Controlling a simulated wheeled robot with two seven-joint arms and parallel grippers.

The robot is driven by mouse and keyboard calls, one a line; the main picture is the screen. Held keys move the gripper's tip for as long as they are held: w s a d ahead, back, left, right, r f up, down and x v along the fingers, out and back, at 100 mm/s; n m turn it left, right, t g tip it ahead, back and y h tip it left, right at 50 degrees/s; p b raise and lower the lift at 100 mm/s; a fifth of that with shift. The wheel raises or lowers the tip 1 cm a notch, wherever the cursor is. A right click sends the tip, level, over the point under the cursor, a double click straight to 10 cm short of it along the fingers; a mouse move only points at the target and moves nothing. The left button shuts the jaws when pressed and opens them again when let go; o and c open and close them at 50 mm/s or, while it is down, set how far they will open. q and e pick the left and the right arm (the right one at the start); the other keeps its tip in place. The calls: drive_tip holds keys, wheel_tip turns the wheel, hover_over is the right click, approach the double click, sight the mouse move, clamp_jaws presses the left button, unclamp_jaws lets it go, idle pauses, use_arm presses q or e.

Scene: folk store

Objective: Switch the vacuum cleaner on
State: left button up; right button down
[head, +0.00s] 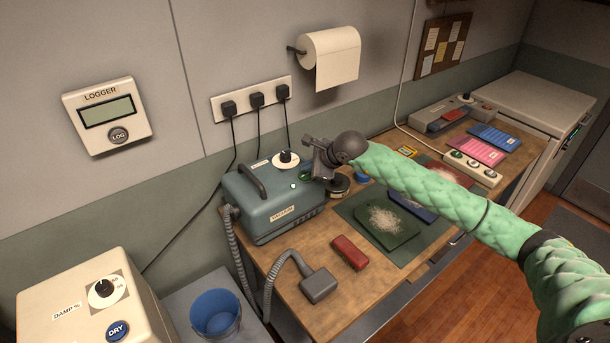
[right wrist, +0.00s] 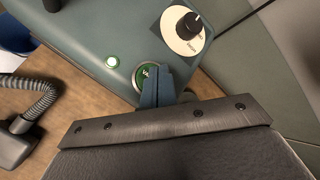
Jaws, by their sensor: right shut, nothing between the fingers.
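The vacuum cleaner (head: 262,213) is a blue-grey box with a dark handle and a "VACUUM" label, standing on the workbench. My right gripper (head: 312,174) is shut and empty, at the right end of the vacuum's top. In the right wrist view its closed fingertips (right wrist: 152,78) are over a round green button (right wrist: 143,71) and partly cover it. I cannot tell whether they touch or press it. A small round lamp (right wrist: 112,62) beside the button looks bright pale green. A black knob (right wrist: 189,25) on a cream dial is nearby. My left gripper is not in view.
The vacuum's hose ends in a grey nozzle (head: 319,286) on the bench (head: 301,300). A red block (head: 349,252) and a green mat with pale fibres (head: 388,222) lie to the right. A blue bucket (head: 215,313) and a cream DRY box (head: 85,300) stand at lower left.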

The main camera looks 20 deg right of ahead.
sight(309, 177)
drive_tip(key=shift+r, duration=2.9)
